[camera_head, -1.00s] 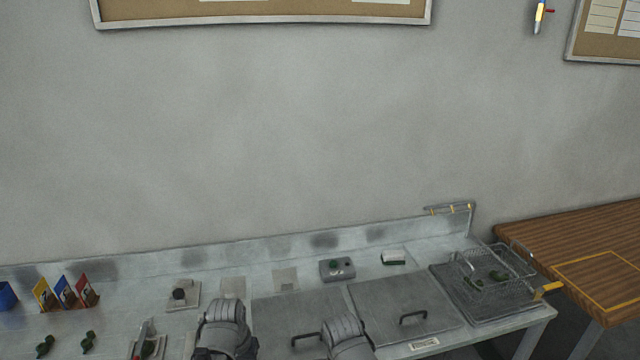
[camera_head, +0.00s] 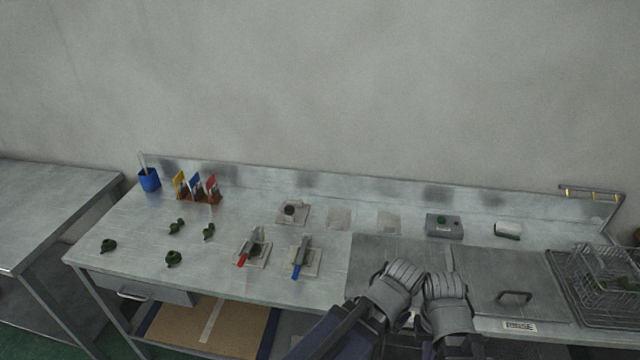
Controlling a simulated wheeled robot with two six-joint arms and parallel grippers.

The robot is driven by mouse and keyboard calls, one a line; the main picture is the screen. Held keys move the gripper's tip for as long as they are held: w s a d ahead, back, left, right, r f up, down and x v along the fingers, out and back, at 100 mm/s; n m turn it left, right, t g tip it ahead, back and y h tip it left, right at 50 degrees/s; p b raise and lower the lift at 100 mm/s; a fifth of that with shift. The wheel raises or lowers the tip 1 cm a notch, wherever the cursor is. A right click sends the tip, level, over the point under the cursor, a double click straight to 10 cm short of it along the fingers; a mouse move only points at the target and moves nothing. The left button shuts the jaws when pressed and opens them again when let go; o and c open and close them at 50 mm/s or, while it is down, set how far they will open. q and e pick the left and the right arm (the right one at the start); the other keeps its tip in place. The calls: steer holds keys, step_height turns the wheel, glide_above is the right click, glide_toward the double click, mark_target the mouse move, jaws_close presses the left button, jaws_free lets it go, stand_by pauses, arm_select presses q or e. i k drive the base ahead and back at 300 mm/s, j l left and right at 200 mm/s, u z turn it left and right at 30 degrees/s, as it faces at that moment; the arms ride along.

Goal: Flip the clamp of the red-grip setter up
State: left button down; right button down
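The red-grip setter (camera_head: 252,250) stands on a small pale plate at the middle left of the metal bench. Its red handle (camera_head: 243,260) points down toward the bench's front edge; the exact clamp position is too small to tell. A similar blue-grip setter (camera_head: 301,258) stands just right of it. My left gripper (camera_head: 402,277) and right gripper (camera_head: 445,287) are side by side over the front of the bench, well right of both setters and touching neither. Their fingertips are turned away or hidden, so their opening does not show.
Several green pieces (camera_head: 176,226) lie on the bench left of the setters. Yellow, blue and red cards (camera_head: 196,187) and a blue cup (camera_head: 149,180) stand at the back left. A grey box (camera_head: 444,226) and wire basket (camera_head: 603,272) are on the right. Bench around the setters is clear.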

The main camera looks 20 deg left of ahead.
mark_target(250, 245)
steer(key=u, duration=1.35)
